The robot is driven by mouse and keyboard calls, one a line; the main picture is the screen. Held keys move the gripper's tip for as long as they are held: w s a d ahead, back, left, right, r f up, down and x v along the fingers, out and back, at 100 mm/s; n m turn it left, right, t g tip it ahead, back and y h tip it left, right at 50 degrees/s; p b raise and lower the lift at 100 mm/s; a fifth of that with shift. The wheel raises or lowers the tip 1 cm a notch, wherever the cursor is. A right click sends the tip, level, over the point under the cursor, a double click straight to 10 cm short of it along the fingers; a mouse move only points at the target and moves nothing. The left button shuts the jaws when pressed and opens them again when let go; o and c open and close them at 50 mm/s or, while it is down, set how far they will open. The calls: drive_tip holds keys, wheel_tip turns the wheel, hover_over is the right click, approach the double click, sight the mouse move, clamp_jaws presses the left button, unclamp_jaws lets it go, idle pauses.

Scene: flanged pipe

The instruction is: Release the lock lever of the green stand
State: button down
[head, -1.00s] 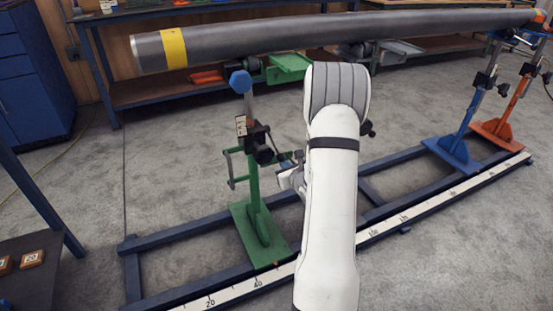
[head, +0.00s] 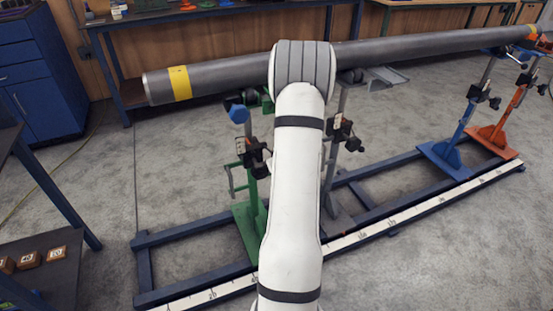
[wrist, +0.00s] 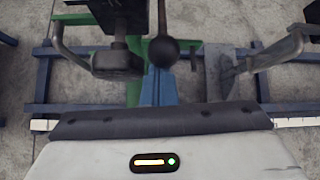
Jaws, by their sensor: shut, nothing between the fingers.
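The green stand (head: 247,232) stands on the blue rail frame, left of my arm in the head view, with a black clamp block (head: 258,158) on its post. In the wrist view, a lever with a black ball knob (wrist: 163,52) hangs at the top centre, beside a dark clamp knob (wrist: 118,62). My gripper's blue fingers (wrist: 160,76) are together and empty, just below the ball knob in the picture; I cannot tell whether they touch it. In the head view my arm hides the gripper.
A long grey pipe (head: 220,77) with a yellow band lies above the stands. A grey stand (head: 335,165) is just right of my arm; blue (head: 455,145) and orange (head: 497,130) stands are farther right. A dark table (head: 50,285) is at left.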

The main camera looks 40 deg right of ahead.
drive_tip(key=r+p, duration=0.1)
drive_tip(key=p, duration=0.1)
drive_tip(key=r+g+p, duration=0.1)
drive_tip(key=p, duration=0.1)
drive_tip(key=r+p, duration=0.1)
drive_tip(key=p, duration=0.1)
drive_tip(key=shift+w+d+g+y, duration=0.2)
drive_tip(key=shift+d+g+y, duration=0.1)
drive_tip(key=shift+g, duration=0.1)
drive_tip(key=shift+p, duration=0.35)
drive_tip(key=shift+d, duration=0.1)
wheel_tip(320, 180, down, 4)
drive_tip(key=s+b, duration=0.2)
drive_tip(key=b, duration=0.4)
drive_tip(key=p+v, duration=0.3)
drive_tip(key=v, duration=0.7)
drive_tip(key=shift+s+a+r, duration=0.2)
drive_tip(key=shift+s+a, duration=0.05)
